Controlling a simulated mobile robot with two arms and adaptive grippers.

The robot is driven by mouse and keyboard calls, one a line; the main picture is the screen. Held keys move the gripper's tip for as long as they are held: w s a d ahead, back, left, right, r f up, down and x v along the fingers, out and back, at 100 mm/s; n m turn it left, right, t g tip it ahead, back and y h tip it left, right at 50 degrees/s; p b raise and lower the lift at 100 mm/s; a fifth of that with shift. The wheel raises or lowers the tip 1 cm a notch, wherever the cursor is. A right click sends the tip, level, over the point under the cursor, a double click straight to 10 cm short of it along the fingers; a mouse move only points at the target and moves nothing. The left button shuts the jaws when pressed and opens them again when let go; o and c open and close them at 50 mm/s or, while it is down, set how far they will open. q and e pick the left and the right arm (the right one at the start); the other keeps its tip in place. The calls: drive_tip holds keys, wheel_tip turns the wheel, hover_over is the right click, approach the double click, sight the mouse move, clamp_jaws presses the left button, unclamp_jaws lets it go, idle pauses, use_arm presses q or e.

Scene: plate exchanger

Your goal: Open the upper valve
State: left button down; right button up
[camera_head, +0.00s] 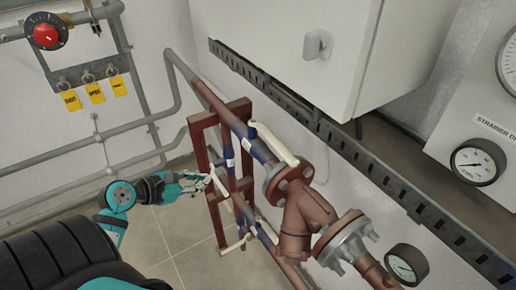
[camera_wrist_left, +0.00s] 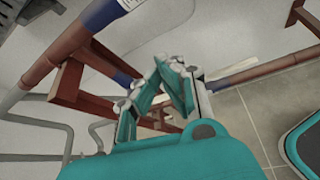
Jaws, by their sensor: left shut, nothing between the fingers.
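The upper valve (camera_head: 247,145) is a blue fitting on the upper red-brown pipe. Its long cream lever (camera_head: 274,146) lies at a slant close along the pipe, toward the flange. My left gripper (camera_head: 209,180) is left of and lower than this valve, beside the red-brown frame, apart from the lever. In the left wrist view, the teal fingers (camera_wrist_left: 169,66) are shut and empty. A blue section of the upper pipe (camera_wrist_left: 103,14) shows there at the top edge; the upper lever cannot be made out. My right gripper is not in view.
A red-brown upright frame (camera_head: 197,160) stands by the pipes. A lower pipe (camera_head: 283,262) carries blue fittings and cream levers, one (camera_head: 235,245) near the floor. A flanged strainer (camera_head: 307,212) sits right of the upper valve. A white cabinet (camera_head: 335,60) hangs above. Open floor (camera_head: 185,230) lies below my gripper.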

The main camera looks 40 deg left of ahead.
use_arm(q)
drive_tip(key=s+d+r+h, duration=0.2)
drive_tip(key=d+r, duration=0.5)
drive_tip(key=r, duration=0.5)
drive_tip(key=n+h+p, duration=0.1)
drive_tip(key=p, duration=0.1)
approach(273, 148)
drive_tip(key=a+f+x, duration=0.1)
drive_tip(key=x, duration=0.5)
drive_tip(key=w+d+p, duration=0.1)
drive_tip(key=p, duration=0.3)
drive_tip(key=shift+w+d+r+t, duration=0.15)
drive_tip(key=shift+w+d+t, duration=0.1)
drive_tip(key=shift+w+t, duration=0.15)
drive_tip(key=shift+f, duration=0.25)
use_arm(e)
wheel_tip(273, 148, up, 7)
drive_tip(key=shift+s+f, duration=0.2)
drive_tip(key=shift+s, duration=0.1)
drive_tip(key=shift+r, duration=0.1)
